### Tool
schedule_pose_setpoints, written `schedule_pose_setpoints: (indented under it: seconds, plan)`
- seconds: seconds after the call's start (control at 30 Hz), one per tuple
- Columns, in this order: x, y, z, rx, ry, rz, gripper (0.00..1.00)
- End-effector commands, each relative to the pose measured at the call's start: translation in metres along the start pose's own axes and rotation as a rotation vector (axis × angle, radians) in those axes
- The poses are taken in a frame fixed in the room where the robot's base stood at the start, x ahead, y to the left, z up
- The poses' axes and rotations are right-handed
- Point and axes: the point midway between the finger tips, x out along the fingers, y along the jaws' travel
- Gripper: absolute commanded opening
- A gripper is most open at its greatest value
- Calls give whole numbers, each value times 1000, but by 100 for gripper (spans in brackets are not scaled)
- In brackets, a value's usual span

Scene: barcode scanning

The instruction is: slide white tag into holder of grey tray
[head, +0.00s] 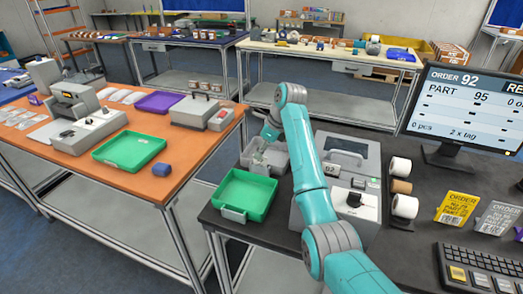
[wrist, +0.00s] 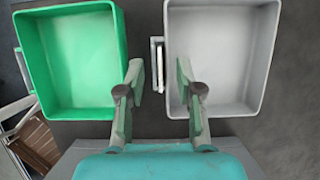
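The grey tray (wrist: 222,110) stands at the right in the wrist view, and part of it shows below my gripper in the head view (head: 282,160). Its holder (wrist: 153,64) is on the side facing the green tray. A thin white strip, seen edge-on and apparently the white tag (wrist: 160,66), stands upright at the holder. It looks to be inside, but I cannot tell how deep. My gripper (wrist: 160,72) is open, one finger on each side of the holder and strip, touching neither as far as I can see.
A green tray (wrist: 120,60) stands just left of the grey one. In the head view, a grey machine (head: 350,160) and rolls (head: 400,168) stand right of my arm. The monitor (head: 465,105) and keyboard (head: 480,268) are further right. An orange table (head: 190,145) is at left.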

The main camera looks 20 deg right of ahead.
Motion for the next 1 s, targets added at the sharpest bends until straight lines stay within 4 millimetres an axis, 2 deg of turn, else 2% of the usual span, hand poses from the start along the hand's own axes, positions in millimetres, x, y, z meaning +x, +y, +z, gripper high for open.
schedule_pose_setpoints:
  seconds: [0.17,0.4,0.6,1.0]
  plan:
    - [-10,0,0,0,-1,-1,35]
    - [-47,0,0,0,-1,-2,35]
    - [-69,-1,0,1,-1,-2,35]
    - [-74,0,0,0,-1,-1,35]
